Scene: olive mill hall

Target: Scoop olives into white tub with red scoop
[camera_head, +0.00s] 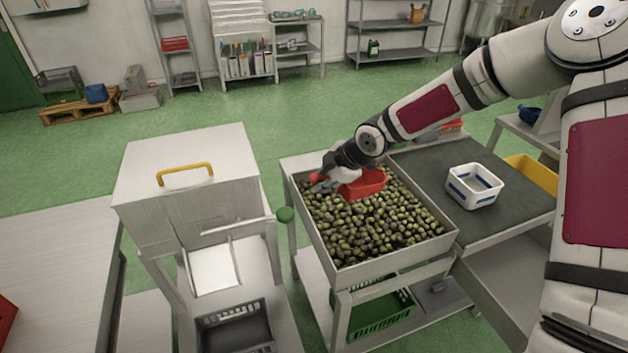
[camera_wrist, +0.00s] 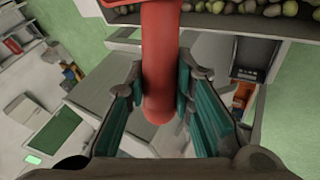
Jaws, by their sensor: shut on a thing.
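The red scoop (camera_head: 364,184) is over the olives at the back left of the olive bin. My gripper (camera_head: 322,180) is shut on the scoop's handle. In the wrist view the red handle (camera_wrist: 158,70) stands between the two teal-padded fingers of my gripper (camera_wrist: 158,95). The olives (camera_head: 370,228) fill a wide, shallow grey bin (camera_head: 393,262); some also show at the top of the wrist view (camera_wrist: 270,8). The white tub (camera_head: 474,186) has blue marks and stands on the dark worktop right of the bin. I cannot tell whether the scoop holds olives or touches them.
The dark worktop (camera_head: 425,165) around the tub is mostly clear. A yellow bin (camera_head: 533,172) is beyond its right side. A grey machine with a yellow handle (camera_head: 186,172) stands left of the olives. A green crate (camera_head: 380,315) sits on the shelf below.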

